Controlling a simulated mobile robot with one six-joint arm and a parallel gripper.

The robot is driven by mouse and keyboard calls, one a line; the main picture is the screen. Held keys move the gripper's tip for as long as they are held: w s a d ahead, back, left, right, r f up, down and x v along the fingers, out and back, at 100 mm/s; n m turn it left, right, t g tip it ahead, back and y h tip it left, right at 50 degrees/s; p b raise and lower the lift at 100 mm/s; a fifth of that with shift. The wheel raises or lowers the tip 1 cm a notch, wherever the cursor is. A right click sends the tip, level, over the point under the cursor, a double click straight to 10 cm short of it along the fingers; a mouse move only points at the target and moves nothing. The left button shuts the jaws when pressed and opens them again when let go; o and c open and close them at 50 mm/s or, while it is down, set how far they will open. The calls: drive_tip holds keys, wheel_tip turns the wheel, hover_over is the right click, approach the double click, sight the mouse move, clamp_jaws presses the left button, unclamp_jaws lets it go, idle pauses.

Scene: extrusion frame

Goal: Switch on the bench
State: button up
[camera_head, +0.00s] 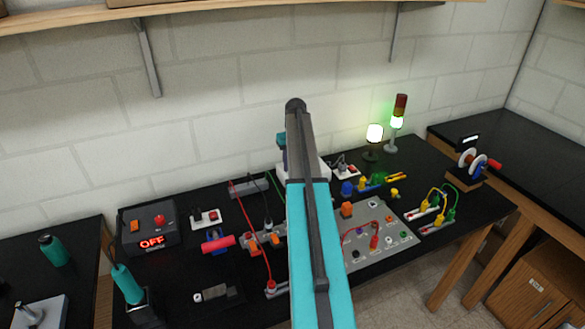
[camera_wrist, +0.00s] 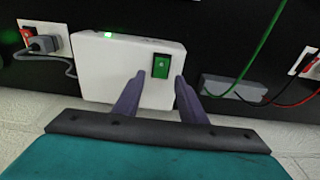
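A white box (camera_wrist: 120,68) with a green rocker switch (camera_wrist: 160,66) stands against the wall in the wrist view. A small green light (camera_wrist: 108,35) glows on the box. My gripper (camera_wrist: 160,92) is open and empty, its two fingers apart in front of the box, with the switch showing between them. I cannot tell whether the fingertips touch the box. In the head view, my arm hides most of the white box (camera_head: 318,170) at the back of the black bench (camera_head: 190,285). A lamp (camera_head: 374,135) and the green section of a signal tower (camera_head: 397,121) are lit.
A dark box (camera_head: 148,228) with a red "OFF" display stands at left. A white socket with a grey plug (camera_wrist: 44,43) adjoins the white box. A grey strip (camera_wrist: 235,88) and green, red and black cables lie right of it. Several parts crowd the bench.

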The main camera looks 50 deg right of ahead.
wheel_tip(320, 180, up, 12)
drive_tip(key=s+b, duration=0.1)
drive_tip(key=b, duration=0.3)
drive_tip(key=shift+a, duration=0.25)
drive_tip(key=shift+s+f, duration=0.1)
drive_tip(key=shift+s, duration=0.05)
idle(0.5)
